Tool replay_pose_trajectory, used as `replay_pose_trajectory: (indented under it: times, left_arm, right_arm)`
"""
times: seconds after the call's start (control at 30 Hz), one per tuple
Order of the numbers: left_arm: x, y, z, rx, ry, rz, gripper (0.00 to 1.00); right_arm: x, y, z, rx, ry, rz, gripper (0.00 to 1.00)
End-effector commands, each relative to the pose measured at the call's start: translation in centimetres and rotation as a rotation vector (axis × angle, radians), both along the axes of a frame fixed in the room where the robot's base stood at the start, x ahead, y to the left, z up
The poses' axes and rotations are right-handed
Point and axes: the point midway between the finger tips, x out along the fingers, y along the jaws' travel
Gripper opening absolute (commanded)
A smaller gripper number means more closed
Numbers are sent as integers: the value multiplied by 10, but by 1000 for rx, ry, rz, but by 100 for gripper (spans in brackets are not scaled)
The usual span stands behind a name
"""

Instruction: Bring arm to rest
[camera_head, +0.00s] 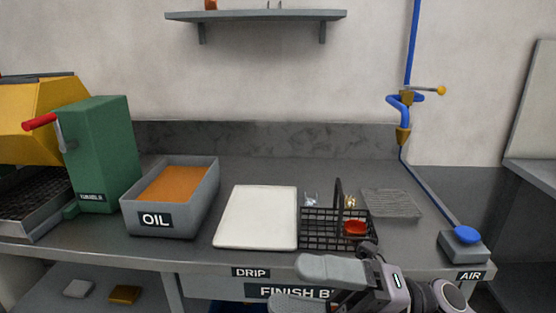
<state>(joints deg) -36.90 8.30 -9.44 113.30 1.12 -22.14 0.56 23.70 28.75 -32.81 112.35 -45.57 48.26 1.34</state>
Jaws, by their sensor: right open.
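My right gripper (310,287) is at the bottom centre, in front of the bench's front edge. Its two grey fingers are spread apart with nothing between them, so it is open and empty. Its upper finger is in front of and below a black wire basket (318,240), apart from it as far as I can tell. The basket stands on the bench with a tall handle and holds a red item (356,228). My left gripper is out of view.
A grey OIL bin (205,205) with orange liquid, a white DRIP board (258,218) and a wire rack (390,203) are on the bench (270,172). A blue air button (467,235) is at right. A green machine (105,150) with a red lever stands left.

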Motion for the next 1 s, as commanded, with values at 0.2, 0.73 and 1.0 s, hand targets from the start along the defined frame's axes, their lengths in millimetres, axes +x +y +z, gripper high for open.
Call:
replay_pose_trajectory:
  times: [0.2,0.73,1.0]
  left_arm:
    - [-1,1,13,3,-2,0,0]
    - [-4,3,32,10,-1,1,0]
    - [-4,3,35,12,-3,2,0]
  right_arm:
    - [49,-34,-22,296,499,-281,84]
    - [0,-155,-281,618,1783,-1027,84]
    - [-62,-171,-339,625,2067,-1180,84]
